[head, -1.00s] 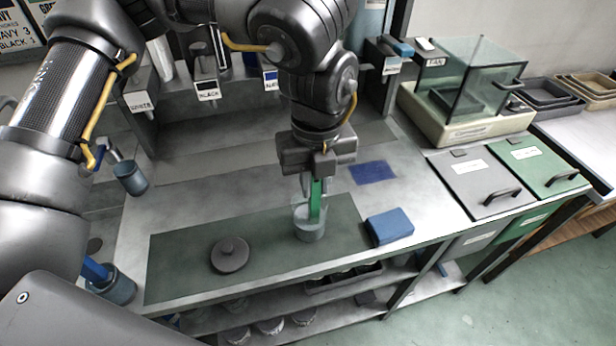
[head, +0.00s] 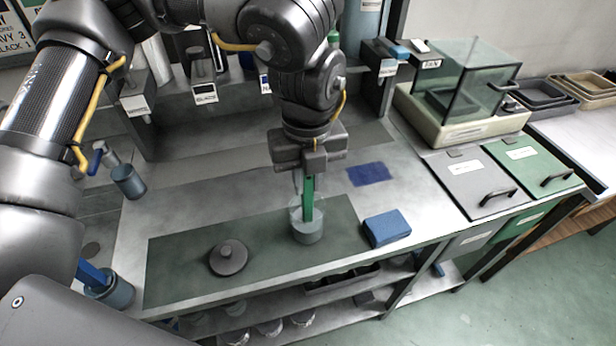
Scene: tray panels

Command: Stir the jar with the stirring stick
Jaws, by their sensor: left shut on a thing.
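The jar (head: 307,233) is a clear, grey-tinted round container standing upright on the dark green mat (head: 190,250). The stirring stick (head: 308,203) is green and stands nearly vertical, its lower end inside the jar. My left gripper (head: 307,174) is above the jar, pointing down, shut on the upper part of the stick. The jar's contents are hard to make out. A dark round lid (head: 228,257) with a knob lies on the mat to the left of the jar. My right gripper is not in view.
A blue block-like sponge (head: 387,228) lies right of the jar, and a flat blue cloth (head: 369,174) lies behind it. Grey (head: 470,182) and green (head: 535,162) lidded bins and a glass-sided box (head: 465,85) stand at the right. The mat between lid and jar is clear.

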